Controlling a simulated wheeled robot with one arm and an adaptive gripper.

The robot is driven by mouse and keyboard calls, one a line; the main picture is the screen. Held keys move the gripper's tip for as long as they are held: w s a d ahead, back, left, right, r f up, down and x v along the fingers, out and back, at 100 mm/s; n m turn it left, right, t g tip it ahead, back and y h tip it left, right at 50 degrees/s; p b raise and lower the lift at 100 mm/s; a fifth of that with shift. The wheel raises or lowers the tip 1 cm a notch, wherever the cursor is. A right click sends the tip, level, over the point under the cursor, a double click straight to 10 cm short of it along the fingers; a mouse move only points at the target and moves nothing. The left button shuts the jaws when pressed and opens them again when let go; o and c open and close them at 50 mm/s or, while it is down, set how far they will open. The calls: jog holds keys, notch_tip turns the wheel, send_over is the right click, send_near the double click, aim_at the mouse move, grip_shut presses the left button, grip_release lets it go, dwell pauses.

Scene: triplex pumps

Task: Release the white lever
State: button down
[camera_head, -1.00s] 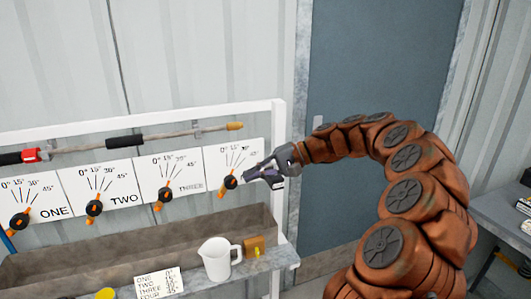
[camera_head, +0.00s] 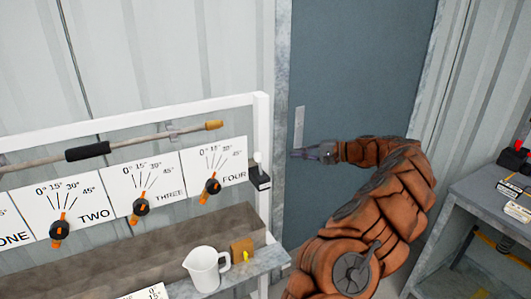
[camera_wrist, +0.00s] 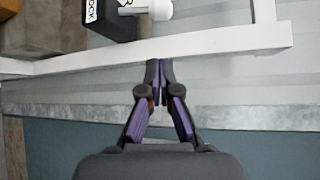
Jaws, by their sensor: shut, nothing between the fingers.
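The white lever (camera_head: 257,161) stands up from a small black box (camera_head: 261,181) on the right post of the white frame (camera_head: 262,120). In the wrist view the lever (camera_wrist: 158,9) lies at the top, with a round white end, beside the black box (camera_wrist: 108,18), which bears lettering ending in "OCK". My gripper (camera_head: 297,153) is to the right of the lever, in front of the blue door, and apart from it. In the wrist view my gripper (camera_wrist: 160,64) has its fingertips together and empty, just below the white frame bar.
Dial panels with orange-handled black knobs (camera_head: 211,187) line the frame to the left. A white jug (camera_head: 205,270) and a brown block (camera_head: 242,248) stand on the ledge below. A grey bench (camera_head: 460,205) with small items is at right. The blue door (camera_head: 350,80) is behind my arm.

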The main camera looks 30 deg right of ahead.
aim_at(259, 163)
jog(key=p+x, duration=0.1)
jog(key=x, duration=0.4)
jog(key=p+x, duration=0.2)
jog(key=x, duration=0.4)
jog(key=shift+s+a+p, duration=0.1)
jog(key=shift+a+p, duration=0.2)
jog(key=shift+a, duration=0.15)
